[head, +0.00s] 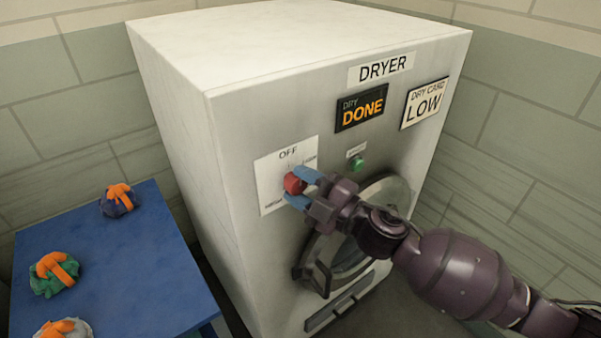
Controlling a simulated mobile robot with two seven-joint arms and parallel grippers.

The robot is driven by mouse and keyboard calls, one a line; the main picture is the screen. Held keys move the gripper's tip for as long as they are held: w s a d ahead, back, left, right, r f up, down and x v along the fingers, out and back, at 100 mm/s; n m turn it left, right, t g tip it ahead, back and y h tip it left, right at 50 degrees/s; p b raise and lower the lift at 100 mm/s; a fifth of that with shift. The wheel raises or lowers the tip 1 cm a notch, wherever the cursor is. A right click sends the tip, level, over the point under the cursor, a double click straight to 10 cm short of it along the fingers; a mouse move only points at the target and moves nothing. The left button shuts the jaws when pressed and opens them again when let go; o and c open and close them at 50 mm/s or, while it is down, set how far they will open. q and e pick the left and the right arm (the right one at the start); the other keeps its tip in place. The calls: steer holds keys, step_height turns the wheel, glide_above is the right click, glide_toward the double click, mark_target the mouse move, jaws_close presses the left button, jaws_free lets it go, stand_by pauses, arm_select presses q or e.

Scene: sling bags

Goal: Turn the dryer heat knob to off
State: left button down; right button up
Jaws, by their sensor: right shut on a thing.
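The dryer (228,137) is a pale metal box with a DRYER sign (380,69) at the top of its front. The red heat knob (293,184) sits on a white dial plate (270,172) marked OFF at the top, with smaller labels lower left and at right. My right gripper (301,187) comes in from the right, and its blue fingertips are shut on the knob from both sides. The fingers partly hide the knob, and I cannot tell which label it points to. My left gripper is out of view.
A green button (357,162) is right of the dial, above the round door (398,192). Bundles with orange straps (119,200) lie on a blue table (130,270) at left.

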steer(key=shift+r+n+h+p, duration=0.2)
steer(key=shift+n+h+p, duration=0.1)
steer(key=shift+n+p, duration=0.3)
steer(key=shift+n+g+p, duration=0.3)
steer(key=shift+n+p, duration=0.05)
steer(key=shift+n, duration=0.05)
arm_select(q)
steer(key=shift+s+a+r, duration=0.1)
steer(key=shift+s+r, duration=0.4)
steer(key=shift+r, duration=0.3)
arm_select(e)
steer(key=shift+f, duration=0.15)
steer(key=o, duration=0.8)
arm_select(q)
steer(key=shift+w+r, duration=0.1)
arm_select(e)
steer(key=shift+o, duration=0.6)
steer(key=shift+d, duration=0.1)
